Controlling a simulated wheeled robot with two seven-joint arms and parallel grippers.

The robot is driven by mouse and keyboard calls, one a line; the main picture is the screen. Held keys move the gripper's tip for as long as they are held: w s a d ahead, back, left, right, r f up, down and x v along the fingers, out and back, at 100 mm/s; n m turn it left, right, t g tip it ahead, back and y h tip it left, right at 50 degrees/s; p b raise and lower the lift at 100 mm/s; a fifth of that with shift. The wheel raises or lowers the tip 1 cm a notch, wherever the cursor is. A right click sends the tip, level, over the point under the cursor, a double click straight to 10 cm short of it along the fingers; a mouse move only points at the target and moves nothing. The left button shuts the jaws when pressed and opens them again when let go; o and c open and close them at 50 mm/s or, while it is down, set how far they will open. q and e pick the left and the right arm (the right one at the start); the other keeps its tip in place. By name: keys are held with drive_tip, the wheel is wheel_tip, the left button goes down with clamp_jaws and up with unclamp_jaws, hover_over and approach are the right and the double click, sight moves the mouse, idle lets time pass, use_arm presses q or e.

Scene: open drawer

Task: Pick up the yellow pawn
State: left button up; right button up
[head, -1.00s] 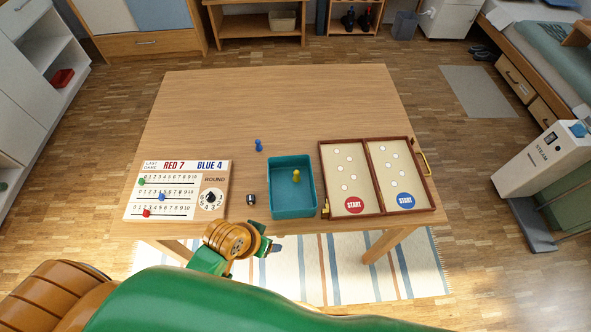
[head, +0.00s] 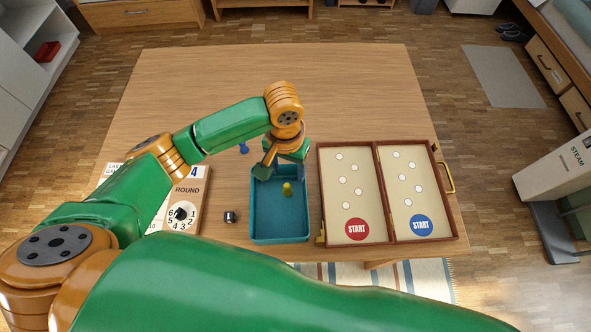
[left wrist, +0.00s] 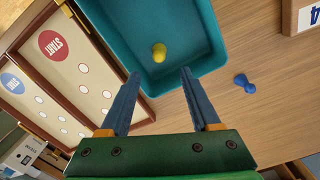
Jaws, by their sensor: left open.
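The yellow pawn (head: 287,189) is inside the teal tray (head: 254,214), towards its far half. In the left wrist view the yellow pawn (left wrist: 159,53) shows beyond the fingertips, inside the teal tray (left wrist: 205,63). My left gripper (head: 277,172) is over the far end of the tray, just behind the pawn in the head view. In the left wrist view its two fingers (left wrist: 160,74) are apart with nothing between them. The gripper is not touching the pawn. My right gripper is not in view.
A blue pawn (head: 244,148) lies on the table left of the tray. The folding game board (head: 380,239) is close on the right. A scoreboard (head: 189,196) is partly hidden by my arm. The table's far part is clear.

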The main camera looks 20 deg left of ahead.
sight(287, 185)
use_arm(q)
drive_tip(key=shift+w+a+f, duration=0.1)
drive_tip(key=shift+w+f, duration=0.3)
drive_tip(key=shift+f, duration=0.1)
drive_tip(key=s+f, duration=0.2)
drive_tip(key=f, duration=0.1)
drive_tip(key=shift+s, duration=0.35)
wheel_tip(287, 185, down, 3)
drive_tip(key=shift+w+r, duration=0.15)
drive_tip(key=shift+r, duration=0.05)
drive_tip(key=shift+w+f, duration=0.15)
drive_tip(key=shift+w, duration=0.1)
drive_tip(key=shift+s, duration=0.2)
drive_tip(key=c, duration=0.9)
drive_tip(key=shift+w, duration=0.1)
clamp_jaws()
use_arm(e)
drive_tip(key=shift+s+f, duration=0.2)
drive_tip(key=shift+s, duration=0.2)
